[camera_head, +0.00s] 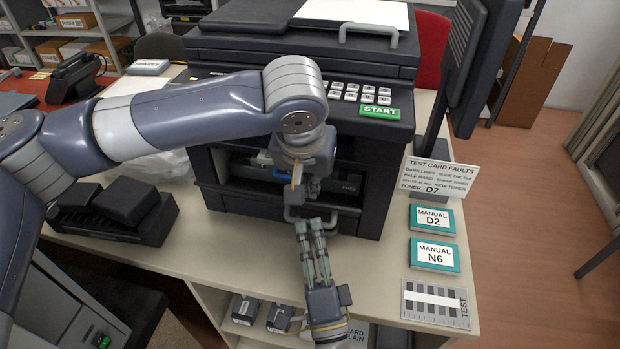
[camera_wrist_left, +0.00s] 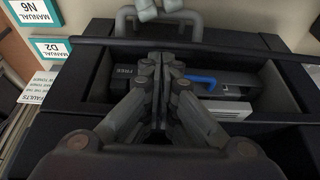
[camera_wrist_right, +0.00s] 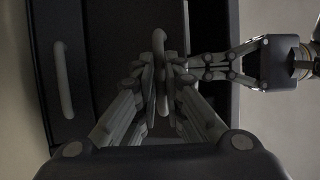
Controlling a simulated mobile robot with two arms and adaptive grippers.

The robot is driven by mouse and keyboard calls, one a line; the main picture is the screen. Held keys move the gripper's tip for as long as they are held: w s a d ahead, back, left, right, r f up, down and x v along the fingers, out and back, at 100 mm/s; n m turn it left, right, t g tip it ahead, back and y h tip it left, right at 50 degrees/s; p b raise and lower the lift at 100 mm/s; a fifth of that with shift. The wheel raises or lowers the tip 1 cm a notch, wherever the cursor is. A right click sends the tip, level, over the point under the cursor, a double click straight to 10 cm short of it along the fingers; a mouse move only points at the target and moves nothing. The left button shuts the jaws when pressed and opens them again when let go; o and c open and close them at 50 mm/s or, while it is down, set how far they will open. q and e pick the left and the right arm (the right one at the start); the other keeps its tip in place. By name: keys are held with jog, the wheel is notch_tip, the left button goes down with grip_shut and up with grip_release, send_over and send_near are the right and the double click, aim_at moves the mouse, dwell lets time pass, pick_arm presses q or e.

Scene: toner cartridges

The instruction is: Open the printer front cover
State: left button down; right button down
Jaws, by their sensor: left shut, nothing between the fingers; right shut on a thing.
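The dark printer (camera_head: 250,110) stands on the table, and its front cover (camera_head: 240,203) is tilted outward at the top. The gap behind it shows a dark cartridge (camera_wrist_left: 225,83) with a blue handle (camera_wrist_left: 201,80) and a "FREE" label. My right gripper (camera_head: 309,226) is shut on the cover's grey handle (camera_wrist_right: 159,45), which also shows in the left wrist view (camera_wrist_left: 126,20). My left gripper (camera_head: 299,188) is shut and empty, pointing down over the gap; in the right wrist view (camera_wrist_right: 192,68) it is beside the handle. My left arm hides part of the printer front.
A second grey handle (camera_wrist_right: 63,80) is on the dark front in the right wrist view. A dark cartridge holder (camera_head: 115,215) stands left of the printer. Manuals D2 (camera_head: 432,219) and N6 (camera_head: 435,255) and a test card (camera_head: 435,303) lie to the right.

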pick_arm(q)
jog(key=shift+s+a+f, duration=0.1)
jog(key=shift+s+f, duration=0.4)
jog(key=shift+s, duration=0.5)
pick_arm(e)
jog(key=shift+w+d+f, duration=0.1)
jog(key=shift+d+f, duration=0.15)
jog(key=shift+f, duration=0.05)
pick_arm(q)
jog(key=shift+f, duration=0.1)
pick_arm(e)
jog(key=c, duration=1.7)
grip_release()
jog(key=shift+w, duration=0.15)
pick_arm(q)
jog(key=shift+w+f, duration=0.15)
jog(key=shift+w, duration=0.35)
pick_arm(e)
jog(key=shift+w, duration=0.2)
jog(key=shift+s, duration=0.1)
